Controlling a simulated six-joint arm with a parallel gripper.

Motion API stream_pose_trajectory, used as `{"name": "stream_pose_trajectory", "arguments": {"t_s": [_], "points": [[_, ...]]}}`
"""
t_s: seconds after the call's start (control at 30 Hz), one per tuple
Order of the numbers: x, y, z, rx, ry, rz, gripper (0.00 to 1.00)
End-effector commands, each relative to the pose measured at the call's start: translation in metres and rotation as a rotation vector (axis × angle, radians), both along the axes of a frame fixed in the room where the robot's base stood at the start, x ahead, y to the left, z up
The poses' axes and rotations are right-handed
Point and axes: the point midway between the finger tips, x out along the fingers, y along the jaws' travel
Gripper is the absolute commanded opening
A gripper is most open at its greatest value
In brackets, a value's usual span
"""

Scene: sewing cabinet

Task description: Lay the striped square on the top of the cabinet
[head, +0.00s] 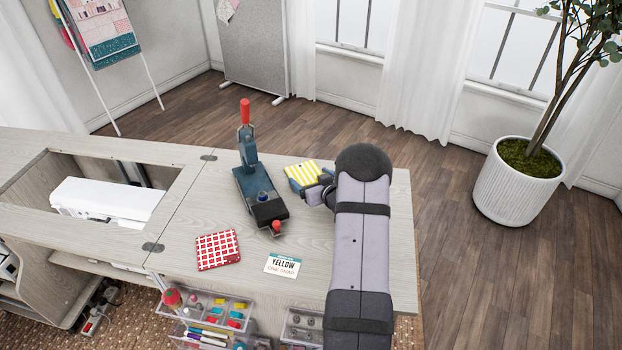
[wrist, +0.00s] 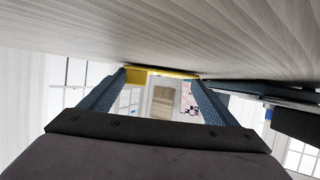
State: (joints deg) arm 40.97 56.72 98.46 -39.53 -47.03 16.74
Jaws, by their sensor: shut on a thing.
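The striped square (head: 302,172), yellow and white, is at the far right part of the cabinet top (head: 185,215), right of the snap press. My gripper (head: 314,187) is shut on its near edge; my arm comes from the front and hides part of the jaws. In the wrist view my gripper (wrist: 158,80) has the square between its two blue fingertips. The square (wrist: 160,73) shows there as a thin yellow strip, edge-on, close along the pale wood top (wrist: 160,30). I cannot tell whether it touches the wood.
A dark teal snap press (head: 250,187) with a red handle stands left of the square. Left is an opening with a white machine (head: 107,200). Trays (head: 205,310) sit below the front edge.

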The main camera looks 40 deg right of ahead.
Motion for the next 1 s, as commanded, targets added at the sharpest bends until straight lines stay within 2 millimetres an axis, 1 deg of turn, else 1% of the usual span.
{"name": "stream_pose_trajectory", "arguments": {"t_s": [0.6, 0.63, 0.7, 1.0], "points": [[0.0, 0.0, -0.0015, 0.0, 0.0, 0.0, 0.47], [0.0, 0.0, -0.0015, 0.0, 0.0, 0.0, 0.85], [0.0, 0.0, -0.0015, 0.0, 0.0, 0.0, 1.0], [-0.0015, 0.0001, -0.001, 0.0, 0.0, 0.0, 1.0]]}}
